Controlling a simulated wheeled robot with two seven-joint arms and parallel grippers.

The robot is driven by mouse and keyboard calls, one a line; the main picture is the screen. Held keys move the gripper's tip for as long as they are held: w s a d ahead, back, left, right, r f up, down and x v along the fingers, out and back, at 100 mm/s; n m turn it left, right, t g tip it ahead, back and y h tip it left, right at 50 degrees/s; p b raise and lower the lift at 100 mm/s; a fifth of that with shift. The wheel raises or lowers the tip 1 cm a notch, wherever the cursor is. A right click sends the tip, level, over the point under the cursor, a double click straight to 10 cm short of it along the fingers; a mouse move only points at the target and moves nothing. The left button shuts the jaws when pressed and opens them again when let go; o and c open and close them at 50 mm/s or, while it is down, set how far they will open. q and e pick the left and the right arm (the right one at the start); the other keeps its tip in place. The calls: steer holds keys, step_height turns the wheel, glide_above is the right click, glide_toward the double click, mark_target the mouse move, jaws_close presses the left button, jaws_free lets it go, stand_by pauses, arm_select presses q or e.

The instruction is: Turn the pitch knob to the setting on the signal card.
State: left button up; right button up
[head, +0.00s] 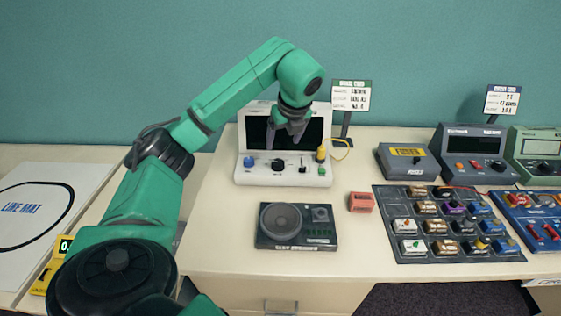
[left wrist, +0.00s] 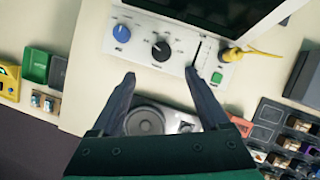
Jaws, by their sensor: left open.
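A white device (head: 240,172) with a dark screen stands at the back of the table. Its panel has a blue knob (head: 249,161) and a larger black knob (head: 278,164); both also show in the left wrist view, the blue one (left wrist: 122,34) left of the black one (left wrist: 161,49). The labels are too small to read, so I cannot tell which is the pitch knob. A card with a green header (head: 352,96) stands behind the device, its text only partly legible. My left gripper (head: 290,137) is open and empty, pointing down above the panel. In the left wrist view its fingertips (left wrist: 160,76) are just short of the black knob.
The panel also has a slider (left wrist: 197,51), a green button (left wrist: 217,78) and a yellow plug with a cable (left wrist: 232,55). A dark speaker box (head: 322,228) lies in front. A red block (head: 361,202) and a parts tray (head: 405,248) are to the right.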

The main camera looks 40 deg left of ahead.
mark_target(278, 162)
arm_select(q)
steer(key=p+x, duration=0.2)
steer(key=x, duration=0.9)
steer(key=shift+w+f+p, duration=0.1)
steer(key=shift+f+p, duration=0.2)
steer(key=shift+f, duration=0.15)
steer(key=shift+a, duration=0.1)
jaws_close()
